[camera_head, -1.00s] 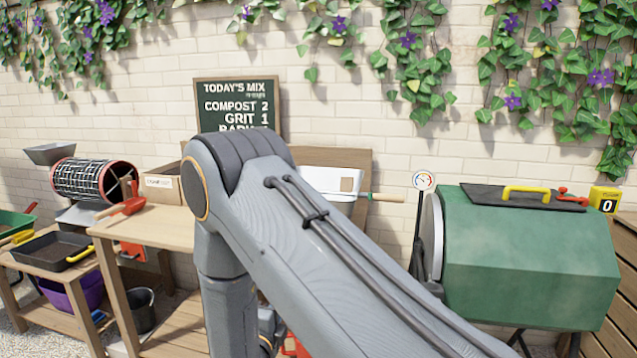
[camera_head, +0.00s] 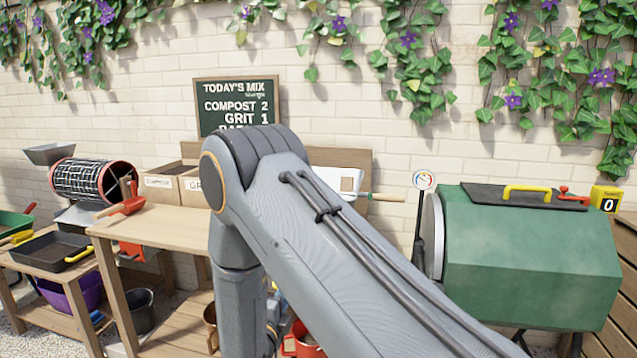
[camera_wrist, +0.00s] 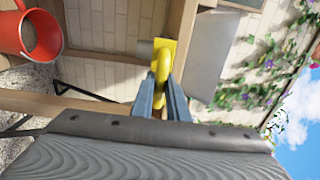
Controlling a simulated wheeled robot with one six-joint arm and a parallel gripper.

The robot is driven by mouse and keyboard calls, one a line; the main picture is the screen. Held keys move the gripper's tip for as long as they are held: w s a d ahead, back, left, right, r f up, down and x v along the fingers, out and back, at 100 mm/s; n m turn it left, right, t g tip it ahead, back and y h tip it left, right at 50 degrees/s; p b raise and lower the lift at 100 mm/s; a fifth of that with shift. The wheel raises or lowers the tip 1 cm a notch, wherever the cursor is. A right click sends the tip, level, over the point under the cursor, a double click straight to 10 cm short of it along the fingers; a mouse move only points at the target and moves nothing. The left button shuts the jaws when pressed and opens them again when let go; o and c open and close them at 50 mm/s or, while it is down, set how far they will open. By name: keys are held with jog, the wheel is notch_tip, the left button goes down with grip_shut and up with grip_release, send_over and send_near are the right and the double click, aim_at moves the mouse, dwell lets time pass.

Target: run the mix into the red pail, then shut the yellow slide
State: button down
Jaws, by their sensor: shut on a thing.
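In the wrist view, my gripper (camera_wrist: 161,84) has its two blue-grey fingers closed around the yellow slide's handle (camera_wrist: 161,60). The red pail (camera_wrist: 8,40) shows at the upper left of the wrist view, apart from the fingers. Part of a red pail (camera_head: 302,343) also shows at the bottom of the head view, beside my arm. My own arm hides the gripper and the slide in the head view. I cannot tell how far the slide is open, and no flowing mix is visible.
A grey metal panel (camera_wrist: 215,58) stands right of the yellow handle in the wrist view. A wooden bench (camera_head: 150,222) holds labelled boxes (camera_head: 160,182) left of my arm. A green drum (camera_head: 525,255) stands at right. A wire sieve drum (camera_head: 85,180) is at far left.

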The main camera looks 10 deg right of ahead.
jog(key=shift+w+d, duration=0.2)
jog(key=shift+w, duration=0.1)
jog(key=c, duration=1.4)
grip_release()
jog(key=shift+o, duration=0.2)
jog(key=shift+a, duration=0.1)
jog(key=p+v, duration=0.2)
jog(key=v, duration=0.7)
jog(key=shift+p, duration=0.4)
